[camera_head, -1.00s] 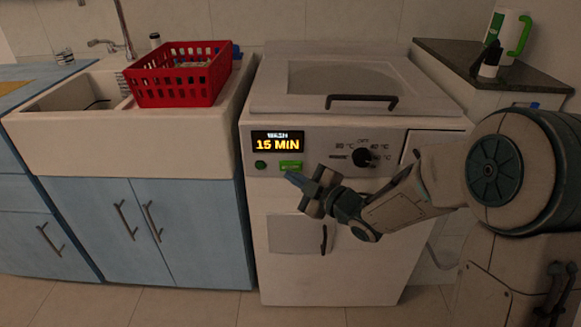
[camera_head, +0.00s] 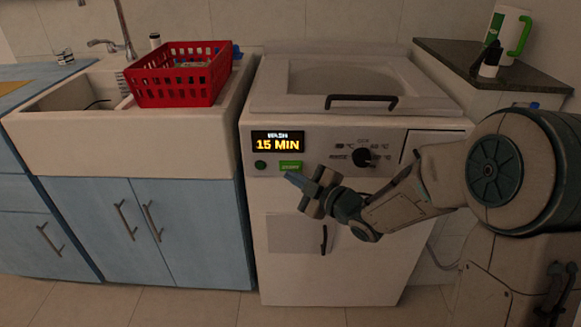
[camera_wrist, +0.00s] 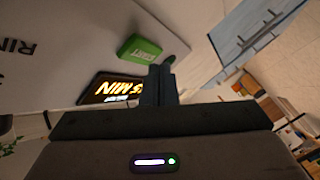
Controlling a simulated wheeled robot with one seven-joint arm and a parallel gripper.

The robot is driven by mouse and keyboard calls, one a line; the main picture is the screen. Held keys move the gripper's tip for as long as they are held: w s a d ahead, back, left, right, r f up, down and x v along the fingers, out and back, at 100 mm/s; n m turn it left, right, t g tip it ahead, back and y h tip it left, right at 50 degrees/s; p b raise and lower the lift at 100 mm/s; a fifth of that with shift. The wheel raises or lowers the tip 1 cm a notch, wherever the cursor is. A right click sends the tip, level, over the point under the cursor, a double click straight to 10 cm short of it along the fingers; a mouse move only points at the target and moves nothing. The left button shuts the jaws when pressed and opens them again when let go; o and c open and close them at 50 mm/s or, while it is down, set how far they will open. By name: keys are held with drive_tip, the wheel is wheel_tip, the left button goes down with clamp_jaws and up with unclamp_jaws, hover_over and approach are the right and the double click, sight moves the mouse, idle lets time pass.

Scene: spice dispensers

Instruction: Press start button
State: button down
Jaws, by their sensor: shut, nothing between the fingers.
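The green start button (camera_head: 291,167) is on the front panel of the white washing machine (camera_head: 290,205), under a display (camera_head: 277,141) that reads "WASH 15 MIN". In the wrist view the button (camera_wrist: 139,48) is bright green, marked START, beside the display (camera_wrist: 112,88). My gripper (camera_head: 290,177) is shut and empty, with its tips just below the button in the head view. In the wrist view the fingertips (camera_wrist: 161,70) are close to the button's lower right side. I cannot tell whether they touch the panel.
A round dark green button (camera_head: 260,165) is left of the start button, and a black knob (camera_head: 363,157) is to the right. A red basket (camera_head: 178,92) stands by the sink (camera_head: 70,140). The machine's lid handle (camera_head: 361,98) sticks out above the panel.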

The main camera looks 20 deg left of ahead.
drive_tip(key=shift+w, duration=0.1)
drive_tip(key=shift+w+a, duration=0.1)
drive_tip(key=shift+w, duration=0.25)
drive_tip(key=shift+w+b, duration=0.3)
drive_tip(key=shift+w, duration=0.05)
idle(0.8)
idle(0.3)
drive_tip(key=shift+s+b, duration=0.35)
drive_tip(key=shift+s, duration=0.4)
drive_tip(key=shift+s, duration=0.1)
drive_tip(key=s, duration=0.2)
drive_tip(key=s+d+b, duration=0.1)
drive_tip(key=s, duration=0.1)
drive_tip(key=shift+s+d, duration=0.2)
drive_tip(key=shift+s, duration=0.15)
